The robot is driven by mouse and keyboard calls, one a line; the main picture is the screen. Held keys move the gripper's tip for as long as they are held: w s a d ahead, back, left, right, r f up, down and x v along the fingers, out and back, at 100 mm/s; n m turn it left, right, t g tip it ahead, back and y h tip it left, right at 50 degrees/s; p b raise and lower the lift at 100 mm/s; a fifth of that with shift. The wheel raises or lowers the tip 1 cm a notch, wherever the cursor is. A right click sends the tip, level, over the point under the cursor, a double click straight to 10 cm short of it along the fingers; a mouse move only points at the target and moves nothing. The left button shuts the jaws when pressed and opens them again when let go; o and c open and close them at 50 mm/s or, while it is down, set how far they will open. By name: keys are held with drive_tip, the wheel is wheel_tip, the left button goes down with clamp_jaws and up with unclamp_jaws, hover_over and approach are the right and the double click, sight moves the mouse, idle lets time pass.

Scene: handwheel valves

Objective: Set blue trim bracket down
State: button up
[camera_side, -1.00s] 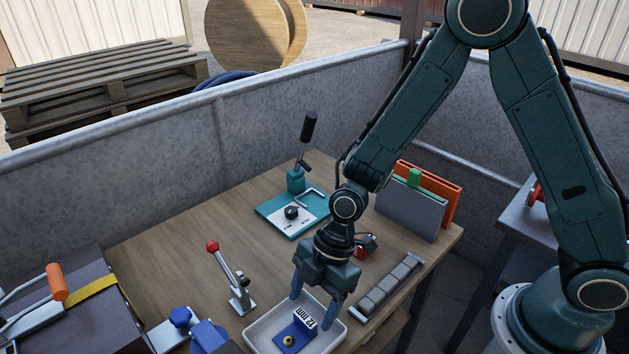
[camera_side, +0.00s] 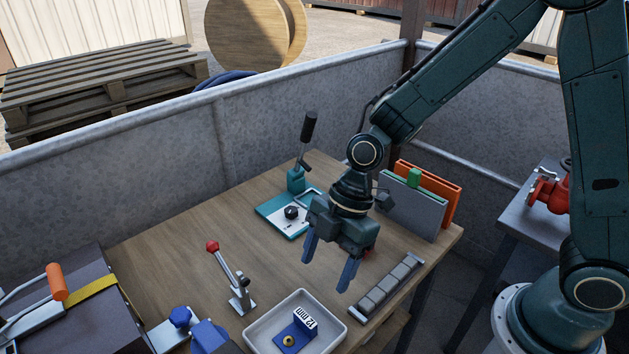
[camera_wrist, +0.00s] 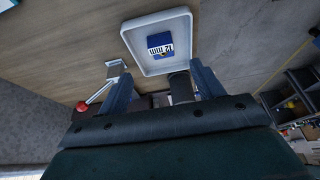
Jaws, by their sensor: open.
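The blue trim bracket (camera_side: 298,330) lies in the white tray (camera_side: 256,333) at the front of the bench. Its upright plate bears a white "12 mm" label, and a brass-coloured round piece sits on its base. In the wrist view the bracket (camera_wrist: 160,46) shows inside the tray (camera_wrist: 131,48), ahead of the fingers. My gripper (camera_side: 329,268) is open and empty, above the bench and behind the tray, clear of the bracket. In the wrist view its two fingers (camera_wrist: 163,88) stand wide apart with nothing between them.
A red-knobbed lever (camera_side: 228,270) stands left of the tray. A row of grey blocks (camera_side: 388,287) lies to its right. Behind are a teal-based press with a black handle (camera_side: 309,127) and upright grey and orange folders (camera_side: 415,207). The bench's left middle is clear.

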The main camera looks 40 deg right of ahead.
idle(0.4)
drive_tip(key=s+d+r+m+t+h, duration=0.2)
drive_tip(key=s+d+r+m, duration=0.5)
drive_tip(key=d+r+m, duration=0.2)
drive_tip(key=s+d+r+m+t+h, duration=0.2)
drive_tip(key=s+d+r+m+t, duration=0.1)
drive_tip(key=s+d+r+m, duration=0.4)
drive_tip(key=shift+s+d+r+m+t, duration=0.35)
drive_tip(key=shift+d+r+m, duration=0.7)
drive_tip(key=shift+r, duration=0.3)
